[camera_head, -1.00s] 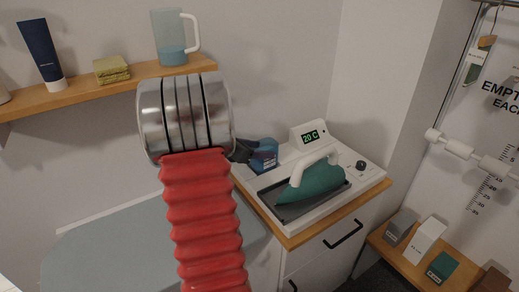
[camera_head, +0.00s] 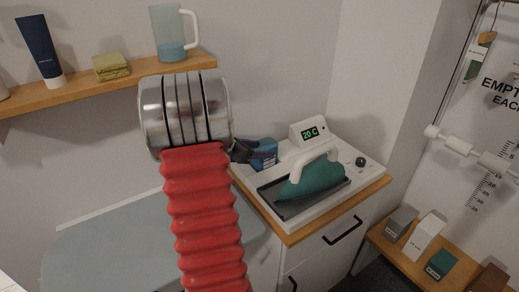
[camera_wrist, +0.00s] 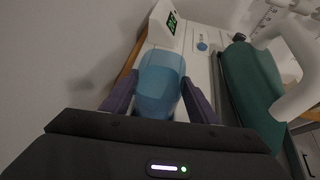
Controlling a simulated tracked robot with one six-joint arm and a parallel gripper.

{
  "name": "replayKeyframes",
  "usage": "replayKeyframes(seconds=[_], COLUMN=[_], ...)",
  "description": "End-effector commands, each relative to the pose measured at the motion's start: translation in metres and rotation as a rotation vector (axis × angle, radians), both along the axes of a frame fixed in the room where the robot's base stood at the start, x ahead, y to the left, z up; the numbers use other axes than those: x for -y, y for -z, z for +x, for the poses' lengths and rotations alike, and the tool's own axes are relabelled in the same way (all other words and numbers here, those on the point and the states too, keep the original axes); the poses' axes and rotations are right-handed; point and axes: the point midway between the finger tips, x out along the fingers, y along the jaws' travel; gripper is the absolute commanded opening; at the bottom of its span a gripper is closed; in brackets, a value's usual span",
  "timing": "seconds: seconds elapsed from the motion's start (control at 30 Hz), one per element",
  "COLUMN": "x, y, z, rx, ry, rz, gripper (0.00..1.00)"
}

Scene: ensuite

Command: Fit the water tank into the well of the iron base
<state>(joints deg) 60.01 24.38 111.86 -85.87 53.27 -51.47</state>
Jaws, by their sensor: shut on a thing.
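The blue, see-through water tank (camera_wrist: 160,80) is held between the two fingers of my gripper (camera_wrist: 160,104) in the wrist view. In the head view the tank (camera_head: 264,150) shows at the back left of the white iron base (camera_head: 308,209), with my gripper (camera_head: 254,152) around it, partly hidden by my arm. The base also shows in the wrist view (camera_wrist: 196,68). The well is hidden by the tank and gripper; I cannot tell whether the tank is seated. A green iron (camera_head: 316,180) with a white handle rests on the base.
The base stands on a wood-topped cabinet (camera_head: 290,240). An ironing board (camera_head: 110,245) lies to the left. Boxes (camera_head: 425,237) stand on a low shelf at right.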

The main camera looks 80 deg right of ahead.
Motion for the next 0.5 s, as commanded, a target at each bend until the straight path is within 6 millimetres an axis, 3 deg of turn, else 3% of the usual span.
replayKeyframes(seconds=[0.5], x=[0.0002], y=[0.0073], z=[0.0000], rx=[-0.001], ry=[0.000], rz=[-0.001], gripper=[0.14])
